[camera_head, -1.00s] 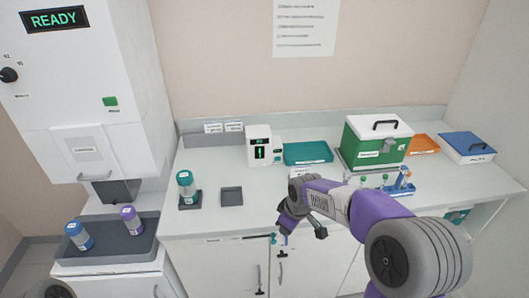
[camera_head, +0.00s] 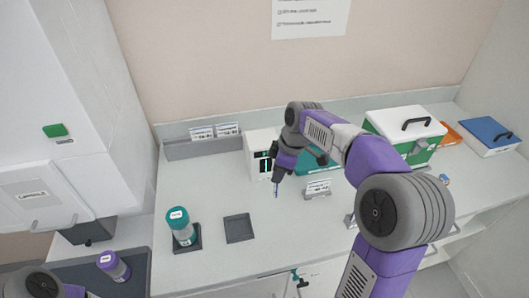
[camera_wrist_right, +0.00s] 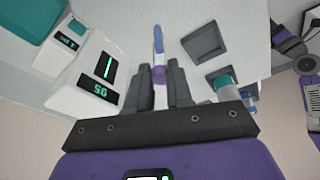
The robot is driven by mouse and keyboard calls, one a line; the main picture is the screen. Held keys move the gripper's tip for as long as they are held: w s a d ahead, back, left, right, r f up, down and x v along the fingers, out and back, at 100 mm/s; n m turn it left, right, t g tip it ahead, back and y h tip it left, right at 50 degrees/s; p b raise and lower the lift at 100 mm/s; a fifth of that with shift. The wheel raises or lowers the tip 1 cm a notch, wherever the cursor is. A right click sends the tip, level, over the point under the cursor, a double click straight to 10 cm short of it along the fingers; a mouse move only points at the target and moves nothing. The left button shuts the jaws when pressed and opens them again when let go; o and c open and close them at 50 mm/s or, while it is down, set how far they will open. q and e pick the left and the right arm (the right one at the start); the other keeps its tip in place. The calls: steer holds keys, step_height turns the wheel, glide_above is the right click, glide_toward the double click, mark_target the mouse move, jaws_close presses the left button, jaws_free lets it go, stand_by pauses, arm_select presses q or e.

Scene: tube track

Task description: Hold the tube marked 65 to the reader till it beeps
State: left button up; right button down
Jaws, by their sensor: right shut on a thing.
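My right gripper (camera_head: 277,178) is shut on a slim tube (camera_wrist_right: 158,45) with a blue end and a purple band between the fingers. Its mark cannot be read. In the head view the tube (camera_head: 276,191) hangs below the fingers as a small dark sliver. The reader (camera_head: 255,143) is a white box with dark green-lit panels, partly hidden behind my right arm. My left gripper is outside the views.
A teal-capped bottle (camera_head: 181,227) stands on a dark pad left of an empty dark square pad (camera_head: 239,228). A small label stand (camera_head: 317,190) is right of the gripper. A green-fronted box (camera_head: 405,137) and blue-lidded box (camera_head: 488,133) stand at right.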

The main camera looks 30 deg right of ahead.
steer(key=shift+w, duration=0.15)
steer(key=w+d+f, duration=0.2)
steer(key=w+f, duration=0.2)
steer(key=w, duration=0.4)
steer(key=shift+f+p, duration=0.4)
steer(key=shift+s, duration=0.1)
